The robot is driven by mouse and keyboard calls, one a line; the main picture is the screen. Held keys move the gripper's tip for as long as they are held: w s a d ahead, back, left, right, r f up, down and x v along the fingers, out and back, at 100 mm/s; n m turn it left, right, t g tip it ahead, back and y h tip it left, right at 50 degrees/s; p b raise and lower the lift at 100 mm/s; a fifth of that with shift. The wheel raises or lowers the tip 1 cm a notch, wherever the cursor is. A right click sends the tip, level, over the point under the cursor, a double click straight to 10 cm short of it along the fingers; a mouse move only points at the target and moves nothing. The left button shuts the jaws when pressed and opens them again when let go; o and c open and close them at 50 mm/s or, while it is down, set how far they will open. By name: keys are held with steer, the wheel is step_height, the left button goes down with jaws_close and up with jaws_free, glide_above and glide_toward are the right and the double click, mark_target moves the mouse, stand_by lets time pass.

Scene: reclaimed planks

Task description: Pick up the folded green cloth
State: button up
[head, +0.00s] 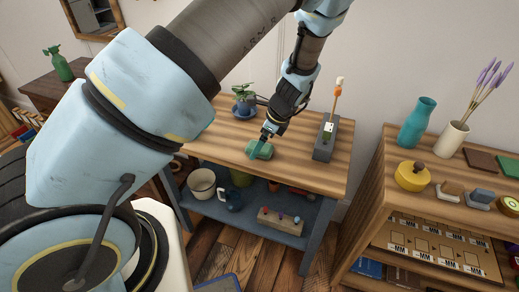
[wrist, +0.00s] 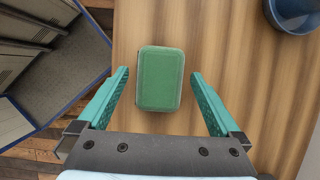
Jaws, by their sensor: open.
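The folded green cloth (head: 260,150) lies on the wooden tabletop near its front edge in the head view. In the wrist view the cloth (wrist: 160,78) is a rounded green block lying flat on the planks, between and a little ahead of my fingertips. My gripper (head: 265,143) is just above the cloth in the head view. In the wrist view my gripper (wrist: 160,75) is open, with one teal finger on each side of the cloth and bare wood showing between each finger and the cloth. I cannot tell the exact height above it.
A potted plant (head: 243,100) stands behind the cloth, and its blue pot (wrist: 294,12) shows top right in the wrist view. Bare tabletop (head: 300,165) lies between. A lower shelf (head: 252,221) holds mugs.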

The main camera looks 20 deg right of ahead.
steer(key=shift+f, duration=0.2)
stand_by(0.4)
steer(key=c, duration=1.3)
steer(key=shift+o, duration=0.2)
